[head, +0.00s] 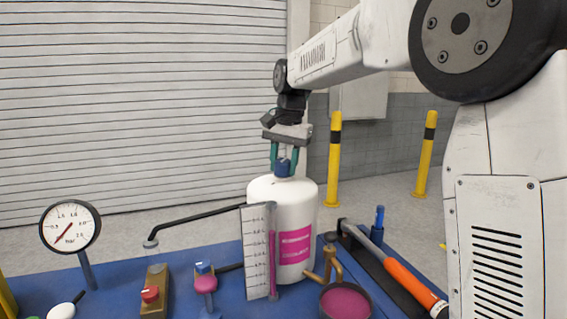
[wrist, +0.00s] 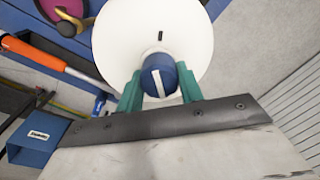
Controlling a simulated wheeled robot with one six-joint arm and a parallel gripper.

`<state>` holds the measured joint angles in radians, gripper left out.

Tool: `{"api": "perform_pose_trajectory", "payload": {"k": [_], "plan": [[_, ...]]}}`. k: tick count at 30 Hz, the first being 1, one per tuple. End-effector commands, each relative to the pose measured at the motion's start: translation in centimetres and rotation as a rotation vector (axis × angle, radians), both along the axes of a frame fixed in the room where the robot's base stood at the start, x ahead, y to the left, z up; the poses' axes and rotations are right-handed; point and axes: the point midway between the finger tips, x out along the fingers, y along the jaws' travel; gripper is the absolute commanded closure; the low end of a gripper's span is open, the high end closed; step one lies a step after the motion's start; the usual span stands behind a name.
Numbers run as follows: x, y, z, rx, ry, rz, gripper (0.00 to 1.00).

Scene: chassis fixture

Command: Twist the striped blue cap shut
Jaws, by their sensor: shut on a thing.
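The blue cap (head: 283,167) sits on top of a white bottle (head: 265,188) with a pink label. In the wrist view the cap (wrist: 153,72) shows a white stripe running roughly up and down the picture. A short dark mark (wrist: 160,36) is on the white bottle top beyond the cap. My gripper (head: 284,162) points down over the bottle, its green fingers on either side of the cap. In the wrist view my gripper (wrist: 158,92) is shut on the cap. The cap's lower edge is partly hidden by the fingers.
A clear scale (head: 258,250) stands in front of the bottle. A brass tap (head: 332,258) over a pink-filled bowl (head: 345,302) and an orange-handled hammer (head: 400,275) are at right. A gauge (head: 70,227), red button (head: 150,293) and black lever (head: 195,220) are at left.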

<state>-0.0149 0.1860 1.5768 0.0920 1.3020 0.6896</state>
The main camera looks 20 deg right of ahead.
Motion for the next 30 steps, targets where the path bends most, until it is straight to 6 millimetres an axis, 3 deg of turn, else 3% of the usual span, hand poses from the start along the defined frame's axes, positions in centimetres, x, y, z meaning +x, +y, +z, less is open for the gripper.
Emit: {"api": "perform_pose_trajectory", "payload": {"k": [8,18,25,26,28,30], "plan": [[-0.05,0.02,-0.15,0.000,0.003,-0.019,0.95],[-0.18,0.02,-0.24,0.000,0.004,-0.337,0.95],[-0.17,0.02,-0.29,0.000,0.004,-0.352,0.95],[-0.17,0.02,-0.29,0.000,0.004,-0.351,0.55],[-0.16,0.02,-0.27,0.000,0.004,-0.351,0.38],[-0.16,0.01,-0.24,-0.001,0.004,-0.351,0.38]]}}
